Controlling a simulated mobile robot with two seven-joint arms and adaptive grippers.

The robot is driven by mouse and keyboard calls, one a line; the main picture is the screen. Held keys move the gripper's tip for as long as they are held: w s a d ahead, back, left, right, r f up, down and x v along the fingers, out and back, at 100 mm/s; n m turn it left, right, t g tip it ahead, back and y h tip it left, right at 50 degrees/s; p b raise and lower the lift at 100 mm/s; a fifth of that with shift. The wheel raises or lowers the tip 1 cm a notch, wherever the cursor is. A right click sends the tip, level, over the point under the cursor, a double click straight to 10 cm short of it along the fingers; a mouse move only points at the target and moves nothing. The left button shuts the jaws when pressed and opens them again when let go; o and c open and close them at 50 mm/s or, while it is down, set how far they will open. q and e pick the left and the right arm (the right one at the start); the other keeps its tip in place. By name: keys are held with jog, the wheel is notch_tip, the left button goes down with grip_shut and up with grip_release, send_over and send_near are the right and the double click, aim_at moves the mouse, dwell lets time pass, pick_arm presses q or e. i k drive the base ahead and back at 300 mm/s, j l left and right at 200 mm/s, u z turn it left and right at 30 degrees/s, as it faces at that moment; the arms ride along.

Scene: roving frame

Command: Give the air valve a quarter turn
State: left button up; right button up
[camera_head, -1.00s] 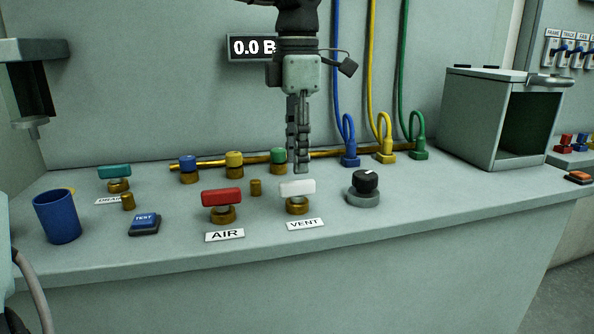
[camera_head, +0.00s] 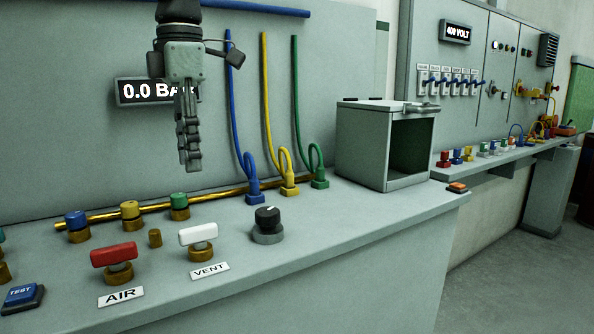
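The air valve (camera_head: 114,254) has a red bar handle on a brass body. It stands on the bench behind the AIR label (camera_head: 121,297), at the lower left of the head view. Its handle lies roughly crosswise. My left gripper (camera_head: 190,165) hangs fingers down from the top, above the bench, and appears higher than the air valve and to its right. It touches no valve. Its fingers overlap from this side, so their opening cannot be read. My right gripper is out of view. The display (camera_head: 146,91) reads 0.0 and is partly covered by the gripper.
The white-handled vent valve (camera_head: 198,236) stands right of the air valve. A black knob (camera_head: 267,219), a blue TEST button (camera_head: 22,296) and a brass pipe with coloured caps are nearby. An open grey box (camera_head: 362,145) stands on the right. Floor shows at the lower right.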

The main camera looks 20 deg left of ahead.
aim_at(116, 256)
jog(key=k+l, duration=1.2)
jog(key=k, duration=0.1)
